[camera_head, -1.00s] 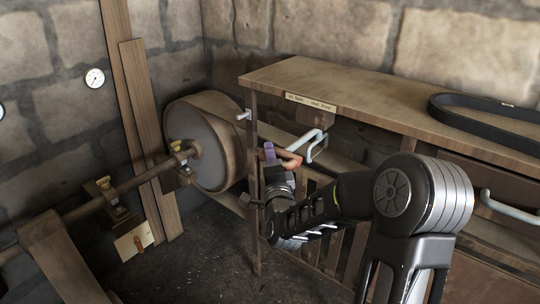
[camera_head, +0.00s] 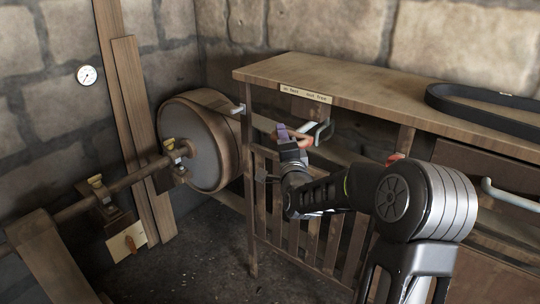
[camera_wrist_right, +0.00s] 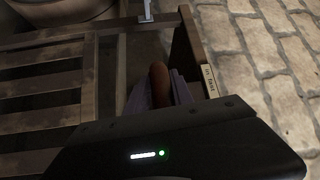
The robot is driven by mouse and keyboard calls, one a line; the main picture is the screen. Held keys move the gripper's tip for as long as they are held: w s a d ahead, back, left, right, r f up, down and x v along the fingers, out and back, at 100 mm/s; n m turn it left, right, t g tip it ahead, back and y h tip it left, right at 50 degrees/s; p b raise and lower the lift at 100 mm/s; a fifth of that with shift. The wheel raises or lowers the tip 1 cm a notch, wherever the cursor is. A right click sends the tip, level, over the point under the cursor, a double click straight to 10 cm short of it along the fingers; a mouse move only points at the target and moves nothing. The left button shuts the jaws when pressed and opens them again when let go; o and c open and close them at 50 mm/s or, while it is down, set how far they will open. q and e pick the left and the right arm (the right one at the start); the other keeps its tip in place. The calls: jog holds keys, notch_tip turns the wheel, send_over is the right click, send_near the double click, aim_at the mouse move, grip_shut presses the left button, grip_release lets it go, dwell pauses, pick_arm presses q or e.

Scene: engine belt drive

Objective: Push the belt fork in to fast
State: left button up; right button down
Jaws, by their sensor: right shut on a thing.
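The belt fork shows in the head view as a pale grey bent loop (camera_head: 323,131) with a reddish-brown wooden grip (camera_head: 304,141), under the bench's front edge. My right gripper (camera_head: 286,136), with purple fingers, is shut on this grip. In the right wrist view the brown grip (camera_wrist_right: 159,84) stands between the purple fingers, and the gripper body hides its lower part. The label plate (camera_head: 305,92) above reads "in fast" and "out free"; its "in fast" end (camera_wrist_right: 211,80) shows in the wrist view. My left gripper is not in view.
A large drum pulley (camera_head: 205,145) on a shaft stands at the left. A slatted wooden guard (camera_head: 290,220) is below the fork. A black belt loop (camera_head: 490,108) lies on the wooden bench top (camera_head: 350,85). A small pale bracket (camera_head: 238,108) is at the bench's left end.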

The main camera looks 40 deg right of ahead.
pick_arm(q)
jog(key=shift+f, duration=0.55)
pick_arm(e)
jog(key=shift+w+d+r, duration=0.2)
jog(key=shift+d+r, duration=0.15)
jog(key=shift+d, duration=0.15)
jog(key=shift+w+d+r, duration=0.15)
jog(key=shift+d+r, duration=0.15)
jog(key=shift+d, duration=0.15)
jog(key=c, duration=1.5)
grip_release()
jog(key=shift+o, duration=1.1)
jog(key=shift+f, duration=0.25)
jog(key=shift+f, duration=0.15)
